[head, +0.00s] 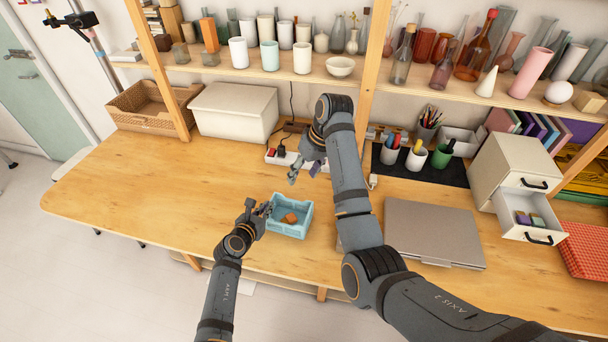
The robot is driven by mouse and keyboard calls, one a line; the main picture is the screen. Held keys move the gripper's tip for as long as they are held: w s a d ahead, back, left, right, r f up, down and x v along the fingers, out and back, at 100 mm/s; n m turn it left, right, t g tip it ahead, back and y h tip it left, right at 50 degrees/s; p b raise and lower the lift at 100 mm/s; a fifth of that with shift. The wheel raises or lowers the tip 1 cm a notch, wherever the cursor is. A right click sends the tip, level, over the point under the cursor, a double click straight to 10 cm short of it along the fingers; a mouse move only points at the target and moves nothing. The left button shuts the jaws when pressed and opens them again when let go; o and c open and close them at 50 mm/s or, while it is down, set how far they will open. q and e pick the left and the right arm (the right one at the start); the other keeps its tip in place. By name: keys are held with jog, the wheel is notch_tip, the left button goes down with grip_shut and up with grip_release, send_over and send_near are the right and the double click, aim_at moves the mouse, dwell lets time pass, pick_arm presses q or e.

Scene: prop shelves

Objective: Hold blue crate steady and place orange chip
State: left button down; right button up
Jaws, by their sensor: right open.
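The small light-blue crate (287,232) sits on the wooden table near its front edge, left of the laptop. The orange chip (289,218) lies inside the crate, on its floor. My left gripper (267,209) is at the crate's left wall, with its fingers over or against the rim. The view is too small to tell whether they are closed on it. My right gripper (303,174) is open and empty, above the table just behind the crate and apart from it.
A closed grey laptop (432,232) lies right of my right arm. A power strip (284,158) lies behind the crate. Pen cups stand on a dark mat (452,176). A white drawer unit (513,170) has an open drawer. The table left of the crate is clear.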

pick_arm(q)
jog(key=c, duration=1.4)
grip_release()
jog(key=shift+c, duration=0.2)
jog(key=v, duration=1.2)
